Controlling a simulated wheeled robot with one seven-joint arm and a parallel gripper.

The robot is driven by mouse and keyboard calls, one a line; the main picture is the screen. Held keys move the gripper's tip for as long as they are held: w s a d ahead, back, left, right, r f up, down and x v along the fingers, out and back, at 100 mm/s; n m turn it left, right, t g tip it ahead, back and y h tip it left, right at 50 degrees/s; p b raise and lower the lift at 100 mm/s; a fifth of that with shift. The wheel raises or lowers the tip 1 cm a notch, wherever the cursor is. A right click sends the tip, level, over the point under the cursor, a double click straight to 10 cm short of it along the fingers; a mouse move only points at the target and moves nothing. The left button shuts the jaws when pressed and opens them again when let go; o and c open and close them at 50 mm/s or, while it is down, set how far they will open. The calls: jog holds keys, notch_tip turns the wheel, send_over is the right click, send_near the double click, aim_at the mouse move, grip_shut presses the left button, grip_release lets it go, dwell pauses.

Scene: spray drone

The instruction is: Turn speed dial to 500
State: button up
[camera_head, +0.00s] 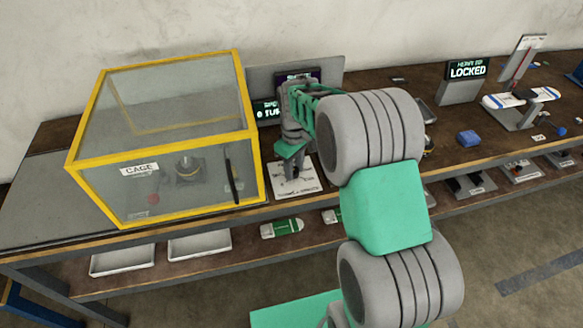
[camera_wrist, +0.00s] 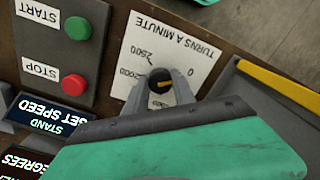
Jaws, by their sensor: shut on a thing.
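The speed dial (camera_wrist: 159,77) is a small dark round knob with an orange mark, on a white plate (camera_wrist: 143,38) lettered "TURNS A MINUTE". The plate appears upside down in the wrist view, with 0, 2000 and 2500 readable; other numbers are hidden or too small. My gripper (camera_wrist: 164,86) is shut on the dial, with a grey finger on each side. The exact number at the mark cannot be told. In the head view, my wrist and gripper hide the dial; a white plate (camera_head: 296,186) shows below them.
A green START button (camera_wrist: 77,28) and a red STOP button (camera_wrist: 74,84) sit beside the dial plate. A display (camera_wrist: 48,117) reads "SET SPEED" and "STAND". A yellow-framed clear cage (camera_head: 165,140) stands left of my gripper. A sign reading "LOCKED" (camera_head: 467,70) stands right.

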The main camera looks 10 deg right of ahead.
grip_shut()
jog(key=shift+a, duration=0.1)
jog(key=m+b, duration=0.1)
jog(key=m, duration=0.3)
jog(key=shift+f+m, duration=0.1)
jog(key=shift+m, duration=0.3)
jog(key=m, duration=0.4)
jog(key=shift+m+b, duration=0.3)
jog(key=shift+m, duration=0.1)
dwell(0.3)
jog(key=o, duration=0.7)
grip_release()
jog(key=shift+c, duration=0.2)
